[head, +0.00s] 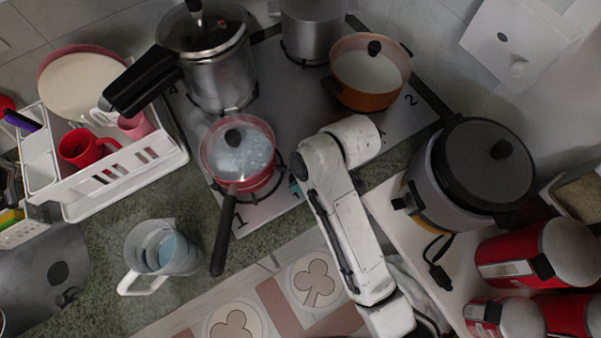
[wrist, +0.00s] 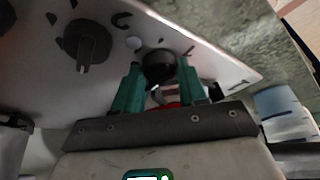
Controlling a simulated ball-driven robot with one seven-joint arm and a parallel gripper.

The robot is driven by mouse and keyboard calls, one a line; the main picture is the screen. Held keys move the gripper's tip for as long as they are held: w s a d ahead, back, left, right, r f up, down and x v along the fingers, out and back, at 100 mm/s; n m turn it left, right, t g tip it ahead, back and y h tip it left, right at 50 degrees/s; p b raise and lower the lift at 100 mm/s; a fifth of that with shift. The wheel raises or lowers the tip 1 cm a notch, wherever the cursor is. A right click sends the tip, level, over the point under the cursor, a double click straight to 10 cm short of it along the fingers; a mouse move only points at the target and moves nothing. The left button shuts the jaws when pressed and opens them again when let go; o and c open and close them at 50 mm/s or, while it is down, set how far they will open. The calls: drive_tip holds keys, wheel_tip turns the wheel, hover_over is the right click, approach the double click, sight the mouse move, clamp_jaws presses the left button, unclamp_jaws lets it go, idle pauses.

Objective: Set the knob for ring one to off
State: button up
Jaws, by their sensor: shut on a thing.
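The stove top (head: 270,100) carries the printed number 1 at its front left corner in the head view, near a red pan (head: 262,180) with a glass lid. My gripper (head: 296,187) is low at the front edge of the stove, mostly hidden by my arm. In the wrist view, the green fingers of my gripper (wrist: 158,82) stand on either side of a dark round knob (wrist: 157,62) and are shut on it. This knob is the one nearer the number 1. A second dark knob (wrist: 87,46) is to its left. The gripped knob's pointer cannot be made out.
The pan's black handle (head: 226,230) sticks out over the counter, left of my arm. A clear jug (head: 165,248) stands on the counter. An orange pot (head: 370,85) and a pressure cooker (head: 220,75) are on the stove. A rice cooker (head: 440,190) stands right of my arm.

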drive_tip(key=shift+n, duration=0.4)
drive_tip(key=o, duration=1)
drive_tip(key=shift+o, duration=0.2)
